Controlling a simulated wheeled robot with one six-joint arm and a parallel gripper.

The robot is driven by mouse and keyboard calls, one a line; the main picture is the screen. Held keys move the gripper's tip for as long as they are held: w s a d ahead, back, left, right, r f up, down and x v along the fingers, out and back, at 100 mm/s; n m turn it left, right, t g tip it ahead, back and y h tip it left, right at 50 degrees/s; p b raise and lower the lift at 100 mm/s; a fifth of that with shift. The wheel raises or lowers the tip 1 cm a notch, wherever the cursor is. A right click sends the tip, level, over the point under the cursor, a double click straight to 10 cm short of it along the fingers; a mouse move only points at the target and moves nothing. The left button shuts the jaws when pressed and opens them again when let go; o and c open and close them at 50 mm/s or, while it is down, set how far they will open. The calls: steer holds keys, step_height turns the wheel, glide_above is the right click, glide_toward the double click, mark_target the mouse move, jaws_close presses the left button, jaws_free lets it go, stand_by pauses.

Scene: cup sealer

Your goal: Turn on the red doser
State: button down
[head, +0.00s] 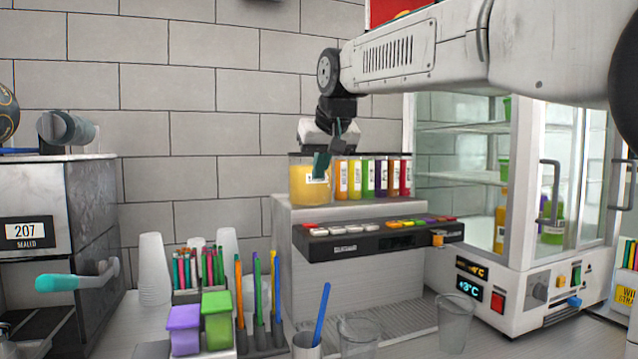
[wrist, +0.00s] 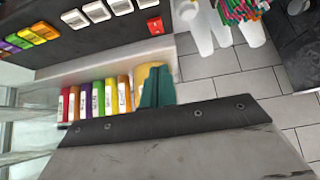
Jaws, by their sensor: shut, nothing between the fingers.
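The doser machine has a dark front panel (head: 350,245) with a row of coloured and white buttons. A red button (head: 309,225) sits at its left end; it looks orange-red in the wrist view (wrist: 155,25). Several slim coloured containers stand along the back, with a red one (head: 405,178) at the right end; it shows at the left in the wrist view (wrist: 73,103). My gripper (head: 320,166) is shut and empty, its teal fingers in front of the large yellow container (head: 303,184), above and behind the button panel. The fingers show in the wrist view (wrist: 155,88).
A glass-door fridge (head: 480,170) stands at the right. Pen holders with straws (head: 262,310), clear cups (head: 358,338) and stacked white cups (head: 153,268) stand in front and left. A cup sealer (head: 60,220) is at far left. A blank wall is behind.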

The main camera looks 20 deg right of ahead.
glide_above(310, 224)
steer(key=s, duration=0.2)
step_height(310, 224, down, 7)
steer(key=shift+w+f, duration=0.1)
steer(key=shift+w, duration=0.05)
steer(key=shift+s+f, duration=0.15)
steer(key=shift+f, duration=0.4)
steer(key=shift+s+f, duration=0.15)
steer(key=shift+f, duration=1)
steer(key=shift+d, duration=0.1)
